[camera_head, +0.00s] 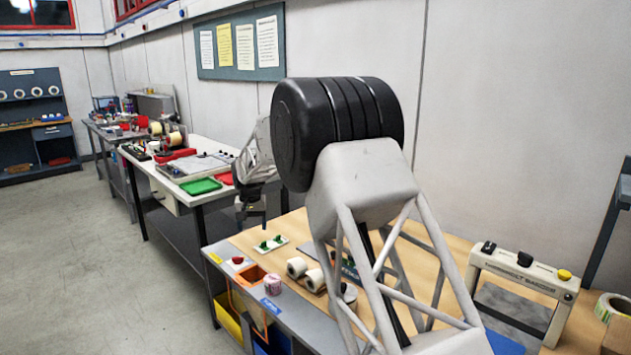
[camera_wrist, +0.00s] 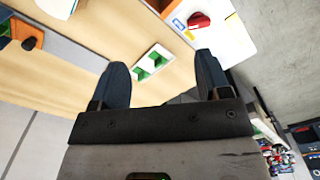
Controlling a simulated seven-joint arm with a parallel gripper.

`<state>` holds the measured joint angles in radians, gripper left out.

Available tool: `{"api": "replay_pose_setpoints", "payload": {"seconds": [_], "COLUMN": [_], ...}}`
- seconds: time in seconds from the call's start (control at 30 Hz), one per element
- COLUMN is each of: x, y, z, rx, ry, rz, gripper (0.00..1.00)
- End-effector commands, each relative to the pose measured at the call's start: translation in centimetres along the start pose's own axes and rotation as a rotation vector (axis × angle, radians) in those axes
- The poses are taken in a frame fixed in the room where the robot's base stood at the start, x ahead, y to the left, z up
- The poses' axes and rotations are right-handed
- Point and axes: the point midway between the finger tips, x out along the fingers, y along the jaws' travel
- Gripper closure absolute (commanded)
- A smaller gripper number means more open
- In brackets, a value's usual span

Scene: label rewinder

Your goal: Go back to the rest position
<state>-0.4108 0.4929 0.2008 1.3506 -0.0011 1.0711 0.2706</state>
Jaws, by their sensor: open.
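My gripper (camera_head: 252,213) hangs fingers down above the left end of the wooden bench, partly behind my own arm in the head view. In the wrist view, my gripper (camera_wrist: 160,62) has its two dark fingers spread apart, with nothing held between them. A small white plate with green blocks (camera_wrist: 152,63) shows in the gap between the fingers, lying on the bench below them. The same plate (camera_head: 271,245) shows in the head view, under and slightly right of the fingers. No marker of a rest position is visible.
White rolls (camera_head: 297,267), a small pinkish roll (camera_head: 273,284), an orange bin (camera_head: 248,277) and a red button (camera_head: 238,260) are near the bench's front. A white-framed machine (camera_head: 525,275) stands right. A neighbouring table (camera_head: 150,165) with green and red trays lies left. My arm hides mid-bench.

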Motion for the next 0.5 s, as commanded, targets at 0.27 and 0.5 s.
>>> {"api": "replay_pose_setpoints", "payload": {"seconds": [0.27,0.5], "x": [-5.4,-9.2], "y": [5.6,9.8], "z": [4.7,9.4], "rx": [0.018,0.032], "ry": [0.022,0.038], "rz": [-0.003,-0.004], "gripper": [0.30,0.30]}}
